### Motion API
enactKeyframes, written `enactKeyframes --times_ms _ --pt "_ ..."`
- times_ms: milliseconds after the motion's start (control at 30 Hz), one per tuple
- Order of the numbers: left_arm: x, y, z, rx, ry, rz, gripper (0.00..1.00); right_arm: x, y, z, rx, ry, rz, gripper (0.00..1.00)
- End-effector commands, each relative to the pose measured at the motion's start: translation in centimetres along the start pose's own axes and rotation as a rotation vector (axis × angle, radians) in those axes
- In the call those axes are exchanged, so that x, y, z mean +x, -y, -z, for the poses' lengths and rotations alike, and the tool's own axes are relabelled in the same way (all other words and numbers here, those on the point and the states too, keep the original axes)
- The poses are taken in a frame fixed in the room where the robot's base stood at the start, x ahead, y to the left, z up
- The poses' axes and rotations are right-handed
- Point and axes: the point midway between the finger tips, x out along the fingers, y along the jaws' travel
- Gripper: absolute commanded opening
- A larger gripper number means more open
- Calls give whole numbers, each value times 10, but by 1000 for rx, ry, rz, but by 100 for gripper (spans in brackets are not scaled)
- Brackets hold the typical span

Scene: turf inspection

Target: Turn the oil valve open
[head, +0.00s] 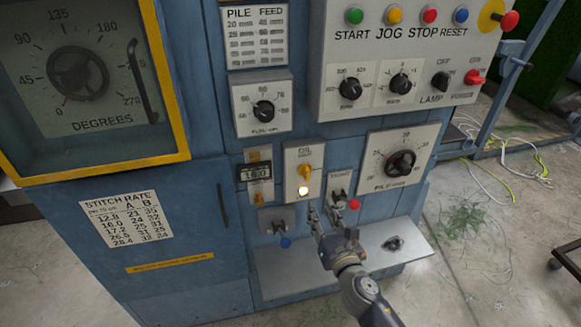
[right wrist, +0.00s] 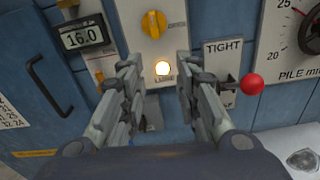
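The oil valve is a yellow knob (head: 304,171) on a pale plate on the blue machine's front. The plate's label is only partly readable. The knob also shows at the top of the right wrist view (right wrist: 154,24), its grip ridge roughly upright. A lit lamp (head: 303,191) glows just below it, also seen in the right wrist view (right wrist: 162,68). My right gripper (head: 326,210) is open and empty, below and slightly right of the knob and apart from it. Its two fingers flank the lamp in the right wrist view (right wrist: 157,66). My left gripper is out of view.
Right of the plate is a tension lever with a red ball (head: 354,204), marked TIGHT. A blue-ended lever (head: 285,242) is at lower left. A digital display (head: 256,171) is left of the knob. A grey shelf (head: 290,283) juts out below.

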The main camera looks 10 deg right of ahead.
Motion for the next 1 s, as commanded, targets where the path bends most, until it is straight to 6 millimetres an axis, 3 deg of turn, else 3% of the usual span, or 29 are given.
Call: enactKeyframes --times_ms 33,167,433,700,1000 --pt "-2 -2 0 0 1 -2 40 0 -2 -16 -51 27 -4 30" --pt "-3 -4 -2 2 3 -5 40 2 -6 -32 -117 60 -7 30" --pt "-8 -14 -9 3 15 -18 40 38 -6 -36 -115 62 -6 30" --pt "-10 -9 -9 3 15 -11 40 84 -7 -37 -112 60 -7 30" --pt "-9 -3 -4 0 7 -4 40 107 -7 -38 -113 59 -7 30"
